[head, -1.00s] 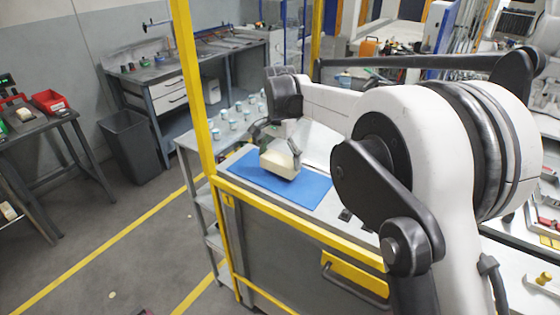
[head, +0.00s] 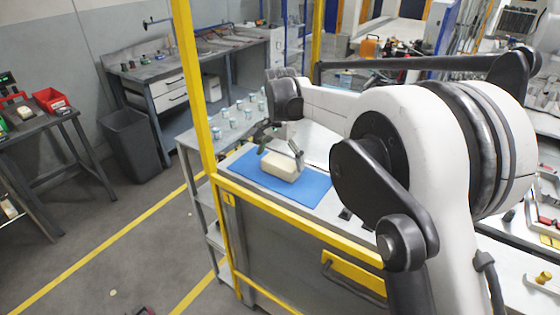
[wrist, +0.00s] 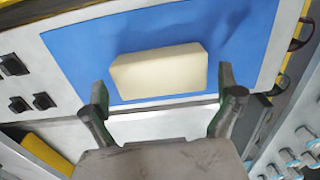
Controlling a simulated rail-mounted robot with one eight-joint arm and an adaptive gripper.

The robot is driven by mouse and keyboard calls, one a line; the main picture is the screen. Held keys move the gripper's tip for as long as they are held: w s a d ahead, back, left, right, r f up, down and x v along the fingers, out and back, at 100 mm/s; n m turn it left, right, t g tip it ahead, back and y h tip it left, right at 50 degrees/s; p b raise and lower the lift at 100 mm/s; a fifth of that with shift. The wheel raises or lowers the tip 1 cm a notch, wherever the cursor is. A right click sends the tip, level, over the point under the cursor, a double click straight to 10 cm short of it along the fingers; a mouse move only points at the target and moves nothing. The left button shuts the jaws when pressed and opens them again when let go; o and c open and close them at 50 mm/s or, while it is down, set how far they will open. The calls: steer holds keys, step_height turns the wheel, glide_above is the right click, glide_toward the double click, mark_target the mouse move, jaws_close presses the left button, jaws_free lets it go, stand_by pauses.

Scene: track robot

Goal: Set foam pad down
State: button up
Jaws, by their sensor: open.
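The foam pad (head: 281,166) is a cream-coloured block lying on the blue mat (head: 316,187) on the bench. In the wrist view the foam pad (wrist: 160,71) lies flat near the edge of the blue mat (wrist: 85,52). My gripper (head: 283,143) is open just above the pad. I cannot tell whether a fingertip touches the pad.
A yellow post (head: 193,80) and a yellow rail (head: 300,226) stand in front of the bench. Several small white cups (head: 231,122) stand on the grey table at the left. Black clips (wrist: 42,101) sit beside the mat.

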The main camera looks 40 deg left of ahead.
mark_target(280, 162)
step_height(280, 162, up, 11)
steer(key=shift+r+b, duration=0.2)
steer(key=shift+b, duration=0.15)
steer(key=shift+d, duration=0.1)
steer(key=w+d+r+t, duration=0.1)
steer(key=d+r, duration=0.2)
steer(key=d, duration=0.9)
steer(key=d+r+t+y, duration=0.1)
steer(key=d+r, duration=0.3)
steer(key=d, duration=0.7)
steer(key=w+d+r+t, duration=0.1)
steer(key=d+r, duration=0.2)
steer(key=d, duration=0.9)
steer(key=s+d+f+t, duration=0.1)
steer(key=s+d+f, duration=0.1)
steer(key=s+d, duration=0.5)
steer(key=s+d+f+t, duration=0.1)
steer(key=s+d, duration=0.2)
steer(key=d, duration=0.8)
steer(key=s+d+f+t+h, duration=0.1)
steer(key=s+d+f+t, duration=0.1)
steer(key=s+d+f, duration=0.7)
steer(key=shift+s+d+m, duration=0.3)
steer(key=shift+s+d, duration=0.3)
steer(key=shift+s, duration=0.55)
